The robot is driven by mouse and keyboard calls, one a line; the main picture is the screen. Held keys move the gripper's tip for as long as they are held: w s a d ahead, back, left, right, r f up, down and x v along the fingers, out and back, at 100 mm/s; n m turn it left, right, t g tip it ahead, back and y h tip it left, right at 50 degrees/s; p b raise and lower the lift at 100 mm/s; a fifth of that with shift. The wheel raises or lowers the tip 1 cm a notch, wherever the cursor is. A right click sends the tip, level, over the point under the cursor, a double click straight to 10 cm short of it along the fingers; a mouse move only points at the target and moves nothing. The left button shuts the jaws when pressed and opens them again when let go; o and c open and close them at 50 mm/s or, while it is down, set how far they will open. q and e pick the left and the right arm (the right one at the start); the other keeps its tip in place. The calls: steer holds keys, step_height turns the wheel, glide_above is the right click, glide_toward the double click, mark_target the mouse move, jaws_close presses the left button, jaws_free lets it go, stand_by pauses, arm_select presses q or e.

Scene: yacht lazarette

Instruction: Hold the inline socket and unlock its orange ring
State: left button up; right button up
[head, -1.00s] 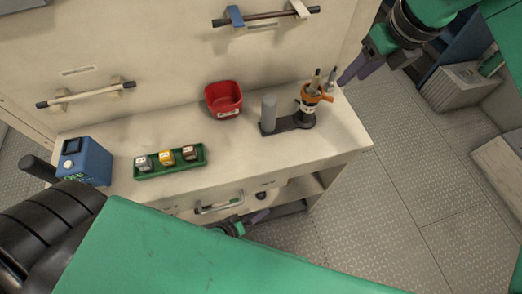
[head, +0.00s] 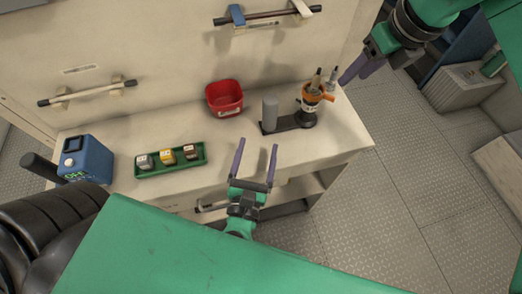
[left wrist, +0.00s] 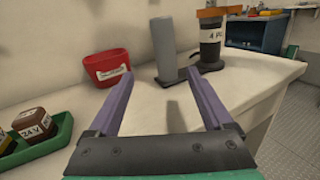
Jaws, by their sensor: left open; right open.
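The inline socket (head: 309,107) stands upright on a dark base at the right of the bench top. Its orange ring (head: 318,93) is around its upper part, with a lever-like tab to the right. In the left wrist view, its dark body (left wrist: 210,46) carries a light label, and the orange ring (left wrist: 213,12) is near the top edge. My left gripper (head: 257,143) is open and empty at the bench's front edge, left of and nearer than the socket. My right gripper (head: 352,74) is open, beyond the bench's right end, up and right of the socket.
A grey post (head: 269,110) rises from the same base, left of the socket. A red bin (head: 224,99) stands behind. A green tray (head: 171,168) holds three small blocks; a blue device (head: 88,160) is further left. Bench top between tray and base is clear.

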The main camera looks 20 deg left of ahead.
mark_target(272, 108)
arm_select(q)
steer(key=shift+w+d+f+n, duration=0.2)
steer(key=shift+d+f+n, duration=0.1)
steer(key=shift+d, duration=0.15)
steer(key=shift+w, duration=0.4)
steer(key=w, duration=0.4)
steer(key=w+a, duration=0.1)
steer(key=w, duration=0.8)
steer(key=shift+w+a+f, duration=0.1)
steer(key=shift+w+a, duration=0.15)
steer(key=shift+a, duration=0.1)
jaws_close()
